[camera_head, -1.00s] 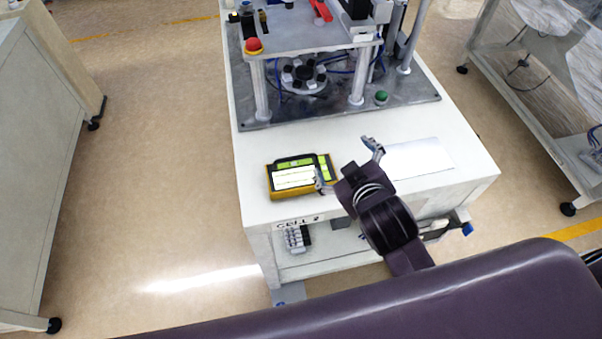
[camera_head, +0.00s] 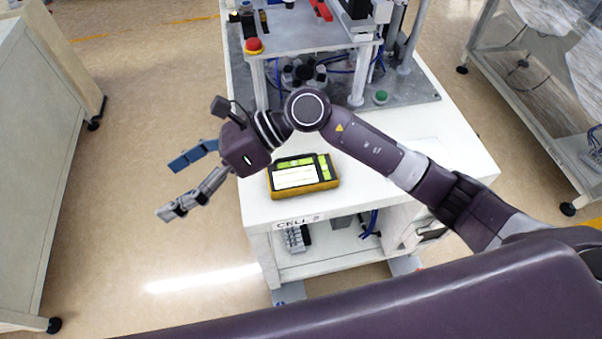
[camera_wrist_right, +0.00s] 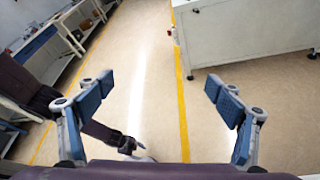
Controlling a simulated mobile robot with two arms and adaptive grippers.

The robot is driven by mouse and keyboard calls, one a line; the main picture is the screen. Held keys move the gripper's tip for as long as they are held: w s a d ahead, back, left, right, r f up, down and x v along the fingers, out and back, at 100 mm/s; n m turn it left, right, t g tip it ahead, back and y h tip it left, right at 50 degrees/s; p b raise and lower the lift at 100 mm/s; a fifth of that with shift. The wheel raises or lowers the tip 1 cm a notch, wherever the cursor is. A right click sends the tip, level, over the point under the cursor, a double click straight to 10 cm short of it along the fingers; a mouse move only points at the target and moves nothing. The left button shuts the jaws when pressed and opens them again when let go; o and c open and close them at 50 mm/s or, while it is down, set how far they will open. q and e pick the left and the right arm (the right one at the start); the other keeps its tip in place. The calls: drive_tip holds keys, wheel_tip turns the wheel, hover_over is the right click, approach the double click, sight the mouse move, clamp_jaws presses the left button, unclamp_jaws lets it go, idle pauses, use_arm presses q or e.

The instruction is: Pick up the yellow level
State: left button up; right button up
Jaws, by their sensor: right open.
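The yellow level (camera_head: 334,185), a flat yellow and black case with a white label and bright green panels, lies on the white cart top (camera_head: 400,205) near its front left corner. My right gripper (camera_head: 174,188) is open and empty, left of the cart and the level, over the floor. My right forearm passes over the cart just behind and right of the level. In the right wrist view, the gripper's blue pads (camera_wrist_right: 158,90) stand wide apart with only floor between them; the level is not seen there. A dark purple arm of mine shows at left in that view; its end is unclear.
A machine on a metal plate (camera_head: 420,115) with posts, a red button (camera_head: 253,45) and a green button (camera_head: 380,97) fills the back of the cart. A white cabinet (camera_head: 45,150) stands left and another cart (camera_head: 520,90) right. Floor between cabinet and cart is clear.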

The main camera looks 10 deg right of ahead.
drive_tip(key=w+d+f+n+h, duration=0.2)
drive_tip(key=w+d+f+h, duration=0.2)
drive_tip(key=d+f+h, duration=0.35)
drive_tip(key=t+h, duration=0.2)
drive_tip(key=h, duration=0.4)
hover_over(301, 172)
drive_tip(key=f, duration=0.3)
drive_tip(key=shift+d+f+n, duration=0.15)
drive_tip(key=shift+d+n, duration=0.1)
drive_tip(key=shift+n, duration=0.05)
drive_tip(key=shift+f, duration=0.35)
drive_tip(key=f+p, duration=0.1)
drive_tip(key=f, duration=0.1)
drive_tip(key=f+p, duration=0.1)
drive_tip(key=f, duration=0.2)
drive_tip(key=shift+a+f, duration=0.2)
drive_tip(key=shift+f, duration=0.65)
drive_tip(key=c, duration=1.7)
drive_tip(key=shift+r, duration=0.1)
